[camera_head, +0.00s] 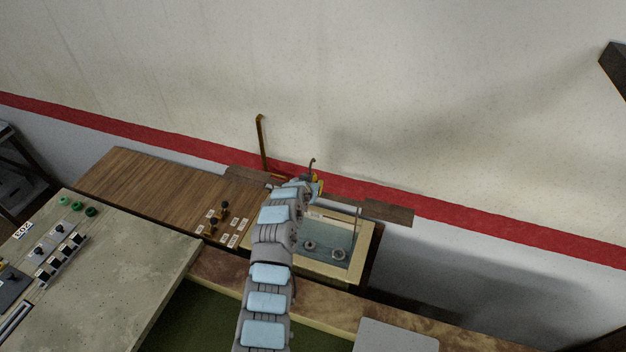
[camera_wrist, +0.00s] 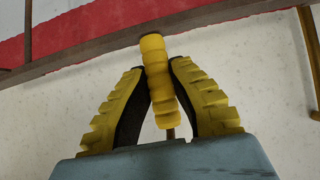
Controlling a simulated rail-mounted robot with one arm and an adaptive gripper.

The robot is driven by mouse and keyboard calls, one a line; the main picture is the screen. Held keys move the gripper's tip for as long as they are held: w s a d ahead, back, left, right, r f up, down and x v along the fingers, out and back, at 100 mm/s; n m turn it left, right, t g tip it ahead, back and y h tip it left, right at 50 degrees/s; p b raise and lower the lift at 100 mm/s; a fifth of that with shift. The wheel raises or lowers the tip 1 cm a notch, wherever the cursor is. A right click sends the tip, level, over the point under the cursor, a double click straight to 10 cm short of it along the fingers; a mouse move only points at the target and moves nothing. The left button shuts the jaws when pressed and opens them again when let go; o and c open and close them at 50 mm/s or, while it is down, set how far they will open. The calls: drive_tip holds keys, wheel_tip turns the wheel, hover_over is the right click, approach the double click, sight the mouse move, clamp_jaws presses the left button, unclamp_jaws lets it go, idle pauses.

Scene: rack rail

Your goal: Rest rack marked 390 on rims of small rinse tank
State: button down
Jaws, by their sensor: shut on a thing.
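My gripper (camera_wrist: 159,68) is shut on a yellow ribbed handle (camera_wrist: 160,85) in the wrist view, with one yellow-and-black finger on each side. A thin dark rod runs down from the handle behind my wrist. In the head view, my gripper (camera_head: 313,184) is at the far edge of a small cream-rimmed tank (camera_head: 364,245), beside the wall. The handle looks like part of a rack, but the rack's body and any 390 mark are hidden or too small to read. The tank holds greyish liquid or a pale floor with two round fittings (camera_head: 310,245).
A wooden bench (camera_head: 140,190) left of the tank carries dark knobs (camera_head: 224,207) and white tags. A brown ledge (camera_head: 390,212) runs along the wall behind, with an upright brown rod (camera_head: 262,140). A grey control bench (camera_head: 120,265) stands at front left.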

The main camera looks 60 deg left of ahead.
wheel_tip(320, 180, down, 21)
drive_tip(key=b, duration=1)
drive_tip(key=shift+b, duration=0.4)
idle(1.1)
drive_tip(key=shift+f, duration=0.1)
idle(0.7)
drive_tip(key=shift+c, duration=0.2)
unclamp_jaws()
drive_tip(key=s+d+p, duration=0.2)
drive_tip(key=s+d, duration=0.3)
drive_tip(key=shift+s, duration=0.3)
idle(0.9)
